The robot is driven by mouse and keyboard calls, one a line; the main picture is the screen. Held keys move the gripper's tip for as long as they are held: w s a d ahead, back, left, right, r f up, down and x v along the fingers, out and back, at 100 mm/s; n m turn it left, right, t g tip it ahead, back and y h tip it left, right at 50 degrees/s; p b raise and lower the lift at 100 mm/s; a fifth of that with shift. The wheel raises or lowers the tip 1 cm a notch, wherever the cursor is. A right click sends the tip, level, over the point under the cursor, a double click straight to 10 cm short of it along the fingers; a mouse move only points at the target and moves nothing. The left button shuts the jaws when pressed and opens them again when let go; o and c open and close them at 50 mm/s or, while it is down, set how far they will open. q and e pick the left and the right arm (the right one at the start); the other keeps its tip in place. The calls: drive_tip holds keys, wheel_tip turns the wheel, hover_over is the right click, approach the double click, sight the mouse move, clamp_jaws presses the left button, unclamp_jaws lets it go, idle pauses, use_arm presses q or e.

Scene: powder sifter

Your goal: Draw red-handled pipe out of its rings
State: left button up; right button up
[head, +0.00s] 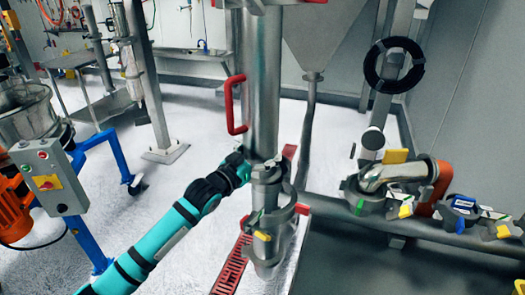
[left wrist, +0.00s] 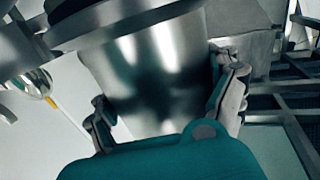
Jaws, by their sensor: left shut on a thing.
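The red-handled pipe (head: 262,90) is a tall steel tube standing upright in the middle of the head view. Its red handle (head: 236,104) sticks out on its left side. Steel rings (head: 268,200) with a yellow-tabbed clamp surround its lower part. My left gripper (head: 246,164) is at the pipe's lower left side, just above the rings, and shut on it. In the left wrist view, the two fingers (left wrist: 165,105) lie on either side of a shiny steel cylinder (left wrist: 150,70), with a wider rim above. The right gripper is not in view.
A red floor grating (head: 232,265) lies beneath. A steel elbow (head: 395,176) with clamps sits on a horizontal pipe at right. A grey cone hopper (head: 312,40) hangs behind. A blue-framed machine with a control box (head: 50,182) stands left. White floor between is clear.

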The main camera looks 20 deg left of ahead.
sight(247, 156)
use_arm(q)
drive_tip(key=shift+s+a+r+p, duration=0.15)
drive_tip(key=shift+s+a+p, duration=0.3)
drive_tip(key=shift+s, duration=0.2)
drive_tip(key=shift+s+a+r+p, duration=0.2)
drive_tip(key=shift+s+a+p, duration=0.2)
drive_tip(key=shift+s, duration=0.2)
drive_tip(key=shift+s+a+r+p, duration=0.15)
drive_tip(key=shift+s+a+p, duration=0.25)
drive_tip(key=shift+s, duration=0.25)
idle(2.0)
drive_tip(key=shift+s+a, duration=0.15)
drive_tip(key=shift+s, duration=0.15)
drive_tip(key=a+p+v, duration=0.1)
drive_tip(key=p+v, duration=0.2)
drive_tip(key=v, duration=0.5)
drive_tip(key=shift+w+a+p, duration=0.25)
drive_tip(key=shift+a+p, duration=0.1)
drive_tip(key=shift+p, duration=0.05)
idle(0.5)
